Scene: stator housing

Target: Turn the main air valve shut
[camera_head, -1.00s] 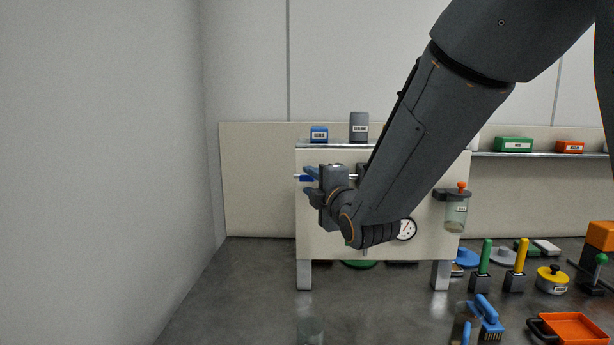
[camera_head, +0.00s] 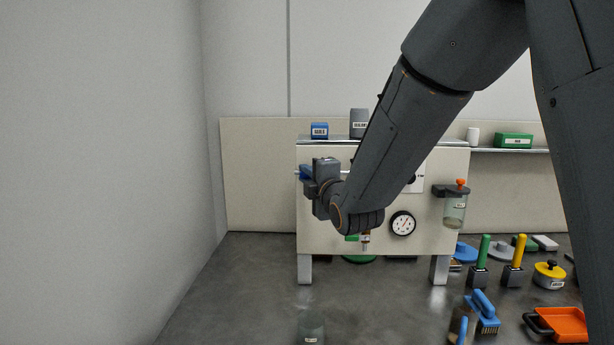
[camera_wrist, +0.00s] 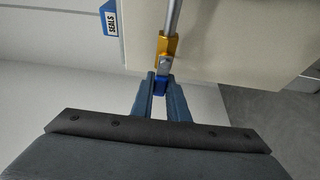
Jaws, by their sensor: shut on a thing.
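The main air valve shows in the wrist view as a brass body (camera_wrist: 168,45) on a grey pipe (camera_wrist: 174,14), with a short blue handle (camera_wrist: 160,85) below it. My gripper (camera_wrist: 160,88) has its two blue-grey fingers closed on that blue handle, one on each side. In the head view my gripper (camera_head: 306,180) is at the upper left edge of the cream panel (camera_head: 325,225). The valve is mostly hidden there behind my gripper and wrist.
A blue SEALS box (camera_head: 319,130) and a grey container (camera_head: 359,123) stand on the shelf above the panel. A pressure gauge (camera_head: 403,224) and a clear bowl (camera_head: 455,211) are to the right. Tools and an orange tray (camera_head: 562,325) lie on the bench at right. Bench space at left is clear.

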